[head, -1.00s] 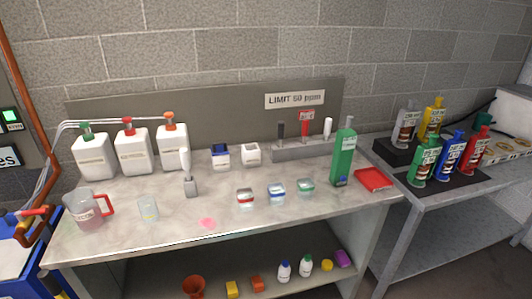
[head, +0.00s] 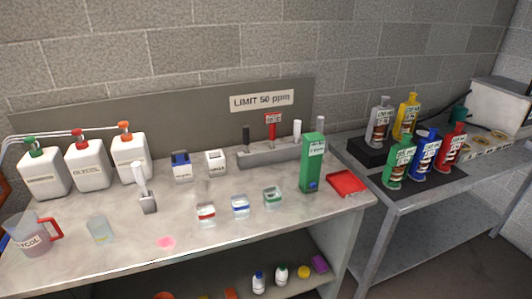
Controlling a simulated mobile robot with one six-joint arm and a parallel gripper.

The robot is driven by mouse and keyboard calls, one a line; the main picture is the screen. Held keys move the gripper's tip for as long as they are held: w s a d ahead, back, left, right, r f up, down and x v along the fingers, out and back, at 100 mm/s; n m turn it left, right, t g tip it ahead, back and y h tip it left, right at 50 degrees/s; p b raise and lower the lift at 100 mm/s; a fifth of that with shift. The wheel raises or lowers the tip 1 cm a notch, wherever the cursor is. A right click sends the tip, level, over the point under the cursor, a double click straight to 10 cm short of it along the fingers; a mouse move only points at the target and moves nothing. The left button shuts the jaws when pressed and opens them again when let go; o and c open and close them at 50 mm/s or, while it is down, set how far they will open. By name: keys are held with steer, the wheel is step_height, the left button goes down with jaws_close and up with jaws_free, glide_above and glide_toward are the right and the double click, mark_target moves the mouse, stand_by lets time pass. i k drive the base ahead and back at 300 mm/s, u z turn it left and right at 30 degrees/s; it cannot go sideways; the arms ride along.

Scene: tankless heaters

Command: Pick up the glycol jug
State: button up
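A clear jug (head: 30,238) with a red handle and a label that seems to read GLYCOL stands upright at the left front of the bench in the head view. It seems to hold some pinkish liquid, and its left side is close to the picture edge. A white container (head: 88,166) with a red pump top, also labelled GLYCOL, stands behind it between two similar white containers with green (head: 43,171) and orange (head: 131,158) tops. My gripper is not in view.
A clear beaker (head: 100,230) stands right of the jug, with a pink spill (head: 165,243) farther right. A scoop in a grey holder (head: 147,203), several small tubs and a green box (head: 312,165) stand along the bench (head: 110,268). A metal side table (head: 400,203) holds bottles.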

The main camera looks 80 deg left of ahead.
mark_target(27, 229)
steer(key=z, duration=0.1)
steer(key=k, duration=2.9)
steer(key=u, duration=1.75)
steer(key=i, duration=1)
steer(key=z, duration=0.05)
